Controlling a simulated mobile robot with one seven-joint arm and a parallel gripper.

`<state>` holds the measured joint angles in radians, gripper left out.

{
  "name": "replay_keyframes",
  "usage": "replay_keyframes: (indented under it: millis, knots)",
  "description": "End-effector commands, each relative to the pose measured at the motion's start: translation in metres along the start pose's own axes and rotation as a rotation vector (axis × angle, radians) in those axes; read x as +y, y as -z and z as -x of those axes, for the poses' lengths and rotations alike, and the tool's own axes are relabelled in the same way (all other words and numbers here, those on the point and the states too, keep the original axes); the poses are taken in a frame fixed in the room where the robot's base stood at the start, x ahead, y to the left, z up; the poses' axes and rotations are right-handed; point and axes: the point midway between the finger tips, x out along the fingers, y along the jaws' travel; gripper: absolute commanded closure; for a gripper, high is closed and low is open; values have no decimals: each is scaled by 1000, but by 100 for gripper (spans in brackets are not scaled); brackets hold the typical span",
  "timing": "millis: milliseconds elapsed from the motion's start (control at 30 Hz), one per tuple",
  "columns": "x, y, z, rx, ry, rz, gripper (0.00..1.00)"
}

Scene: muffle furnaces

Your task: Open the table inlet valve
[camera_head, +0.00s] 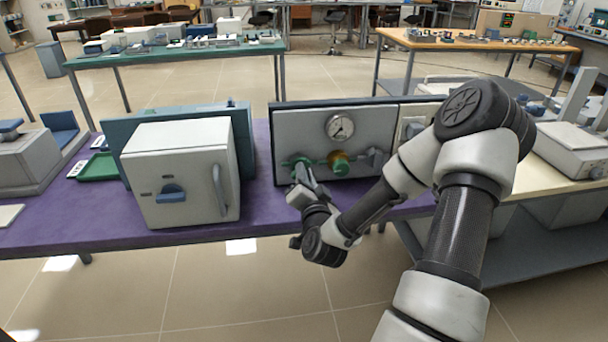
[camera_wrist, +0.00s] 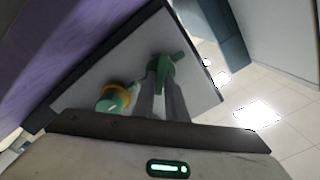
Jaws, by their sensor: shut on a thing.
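A grey panel (camera_head: 292,121) with a dark frame stands on the purple table and carries a round gauge (camera_head: 339,127). Below the gauge are a green valve (camera_head: 297,161) at the left and a yellow-and-green fitting (camera_head: 339,164) to its right. My gripper (camera_head: 304,180) is at the green valve, in front of the panel. In the wrist view the fingers (camera_wrist: 171,105) are shut on the green valve handle (camera_wrist: 160,68). The yellow-and-green fitting (camera_wrist: 113,99) shows beside them. The fingers partly hide the valve.
A white furnace box (camera_head: 182,175) with a blue handle stands left of the panel. A green tray (camera_head: 98,167) lies farther left on the purple table (camera_head: 75,208). A pale bench with a white device (camera_head: 570,150) is at the right. Floor is clear in front.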

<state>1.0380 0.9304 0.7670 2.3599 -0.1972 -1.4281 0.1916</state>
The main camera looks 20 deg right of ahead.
Motion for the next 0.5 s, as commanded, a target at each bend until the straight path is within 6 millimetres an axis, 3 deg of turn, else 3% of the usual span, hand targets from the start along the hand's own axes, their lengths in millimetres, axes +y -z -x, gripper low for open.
replay_keyframes:
  millis: [500]
  knots:
    - [4,-1,0,-1,-1,-485,100]
